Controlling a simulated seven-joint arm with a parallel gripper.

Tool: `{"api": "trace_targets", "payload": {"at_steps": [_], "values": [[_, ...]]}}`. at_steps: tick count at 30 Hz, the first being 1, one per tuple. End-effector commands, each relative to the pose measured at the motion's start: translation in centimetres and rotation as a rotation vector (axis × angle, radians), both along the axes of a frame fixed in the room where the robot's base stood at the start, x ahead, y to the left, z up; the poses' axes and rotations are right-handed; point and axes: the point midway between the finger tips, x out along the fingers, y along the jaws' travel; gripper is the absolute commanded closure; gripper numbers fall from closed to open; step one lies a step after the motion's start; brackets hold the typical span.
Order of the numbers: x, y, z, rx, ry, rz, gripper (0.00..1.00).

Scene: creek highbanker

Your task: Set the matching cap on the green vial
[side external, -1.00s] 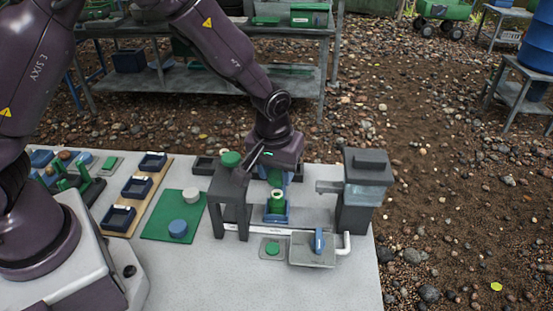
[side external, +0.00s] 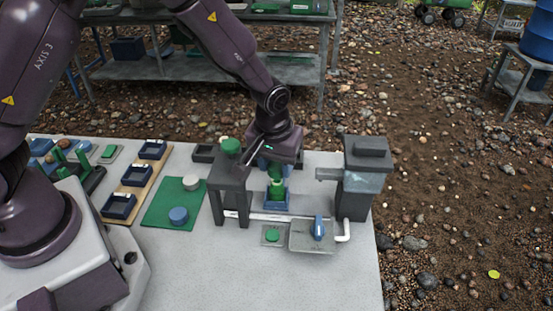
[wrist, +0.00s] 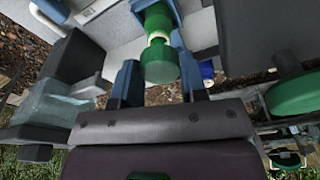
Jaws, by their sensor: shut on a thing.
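The green vial (side external: 277,190) stands upright in a blue holder (side external: 276,208) at the middle of the bench. My gripper (side external: 274,167) is directly above it, pointing down, and is shut on a green cap (wrist: 160,64). In the wrist view the cap sits between my two blue fingers (wrist: 159,84). The vial also shows in the wrist view (wrist: 158,18), with its pale neck in line with the cap. I cannot tell whether the cap touches the neck.
A dark stand (side external: 230,180) with a green disc on top is close left of my gripper. A grey dispenser-like tower (side external: 361,180) stands to the right. In front is a grey box (side external: 312,238) with a blue handle. A green mat (side external: 160,220) holds blue and white round pieces.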

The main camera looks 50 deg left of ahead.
Motion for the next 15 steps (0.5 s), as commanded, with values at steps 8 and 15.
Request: {"api": "trace_targets", "payload": {"at_steps": [8,15], "values": [[-0.01,-0.03,-0.58,0.0,0.0,0.0,0.82],[-0.02,-0.02,-0.57,0.0,0.0,0.0,0.82]]}}
